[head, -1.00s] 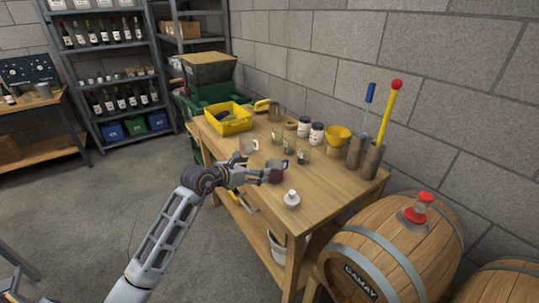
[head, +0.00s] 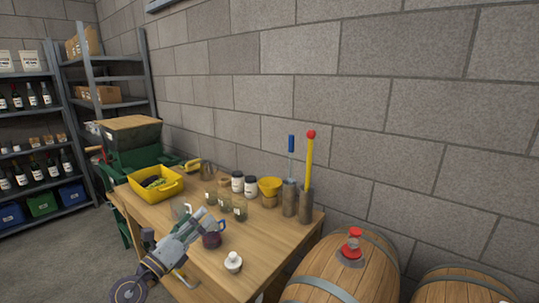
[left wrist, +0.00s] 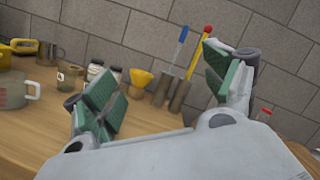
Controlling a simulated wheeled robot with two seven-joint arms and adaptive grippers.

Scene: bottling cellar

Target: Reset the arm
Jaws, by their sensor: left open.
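My left gripper (head: 210,220) is open and empty. Its arm comes in from the lower left and reaches over the front edge of the wooden table (head: 255,258). In the head view it overlaps the line of sight beside a dark purple mug (head: 211,240); whether they touch cannot be told there. My right gripper is not in view.
Behind the gripper stand glasses (head: 240,211), dark jars (head: 250,185), a yellow funnel (head: 270,186) and tall holders (head: 305,206) with upright tools. A yellow bin (head: 155,186) is at the left, a white-capped bottle (head: 233,262) at front. Barrels (head: 340,268) stand to the right.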

